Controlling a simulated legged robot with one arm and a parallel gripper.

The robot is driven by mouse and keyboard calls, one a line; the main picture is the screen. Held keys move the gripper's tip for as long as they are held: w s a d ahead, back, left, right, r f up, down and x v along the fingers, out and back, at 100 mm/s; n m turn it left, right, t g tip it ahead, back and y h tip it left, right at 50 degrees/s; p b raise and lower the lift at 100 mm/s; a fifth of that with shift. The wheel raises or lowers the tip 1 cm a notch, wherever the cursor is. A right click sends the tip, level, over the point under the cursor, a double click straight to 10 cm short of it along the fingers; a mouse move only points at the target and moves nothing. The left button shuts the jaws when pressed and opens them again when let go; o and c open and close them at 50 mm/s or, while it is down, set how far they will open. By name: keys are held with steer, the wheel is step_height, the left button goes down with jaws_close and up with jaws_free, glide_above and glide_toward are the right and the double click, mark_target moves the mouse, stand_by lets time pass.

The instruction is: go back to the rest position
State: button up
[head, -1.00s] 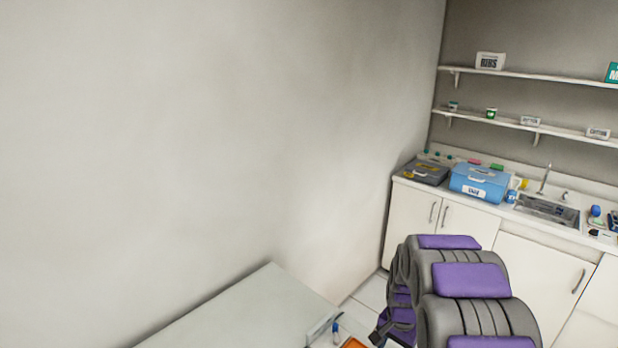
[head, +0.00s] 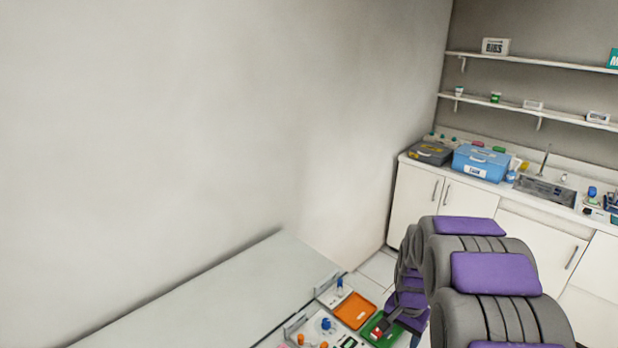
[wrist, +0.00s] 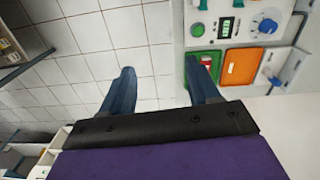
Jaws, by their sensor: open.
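My gripper (wrist: 160,68) shows in the wrist view with its two blue fingers spread wide apart and nothing between them. Below the fingers lies tiled floor on the left and the edge of a panel with trays on the right. The right finger overlaps a green tray (wrist: 216,72) that holds a small red item (wrist: 205,61). In the head view my grey and purple arm reaches from the lower right toward the trays, and its far end is small and partly hidden behind the arm.
An orange tray (head: 354,310) lies beside the green tray (head: 372,333) on a pale bench (head: 230,290) along the wall. A counter holds a blue case (head: 482,163), a dark case (head: 430,153) and a sink (head: 545,190). White tiled floor (wrist: 75,80) lies open to the left.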

steer(key=s+a+r+n, duration=0.2)
steer(key=s+r, duration=0.2)
steer(key=s, duration=0.7)
steer(key=s+a+r+n+g, duration=0.1)
steer(key=s+a+r+n, duration=0.2)
steer(key=s, duration=0.7)
steer(key=s+a+r+n, duration=0.3)
steer(key=s+r, duration=0.3)
steer(key=s, duration=0.5)
steer(key=shift+s+a+r+g, duration=0.15)
steer(key=shift+s+r+g, duration=0.15)
steer(key=shift+r, duration=0.05)
